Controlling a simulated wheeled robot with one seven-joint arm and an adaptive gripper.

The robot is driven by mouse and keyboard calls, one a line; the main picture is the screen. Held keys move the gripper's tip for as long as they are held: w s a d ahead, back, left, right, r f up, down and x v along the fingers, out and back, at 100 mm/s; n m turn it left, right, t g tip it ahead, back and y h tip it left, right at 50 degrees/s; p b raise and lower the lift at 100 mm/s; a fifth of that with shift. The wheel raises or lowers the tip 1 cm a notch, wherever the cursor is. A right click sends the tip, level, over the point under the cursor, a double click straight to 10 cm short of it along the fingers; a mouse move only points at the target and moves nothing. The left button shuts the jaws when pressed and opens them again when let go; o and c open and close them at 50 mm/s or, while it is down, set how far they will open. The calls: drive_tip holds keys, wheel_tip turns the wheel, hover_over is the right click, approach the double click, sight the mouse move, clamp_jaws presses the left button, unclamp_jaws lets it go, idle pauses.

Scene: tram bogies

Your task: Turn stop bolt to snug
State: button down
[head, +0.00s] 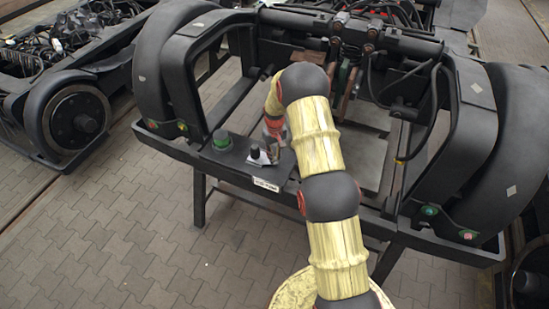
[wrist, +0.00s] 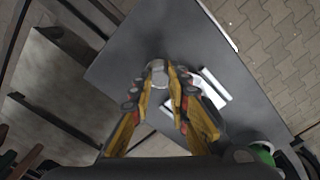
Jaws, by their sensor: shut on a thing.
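The stop bolt (wrist: 157,69) shows in the wrist view as a round grey head on the dark flat plate (wrist: 125,58). My gripper (wrist: 161,79) has its two yellow fingers closed around this head, one on each side. In the head view my gripper (head: 274,132) is low over the dark plate, at the front left of the bogie frame. The bolt is hidden there behind my arm. How far the bolt is screwed in cannot be told.
Beside the gripper stand a black knob on a white base (head: 260,160) and a green cap (head: 221,139). A white label (head: 266,184) is on the front edge. Cables (head: 432,110) and dark frame beams surround the arm. Open paving (head: 120,240) lies in front.

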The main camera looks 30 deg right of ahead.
sight(275, 157)
drive_tip(key=shift+m, duration=0.6)
drive_tip(key=c, duration=1.7)
unclamp_jaws()
wheel_tip(275, 157, up, 12)
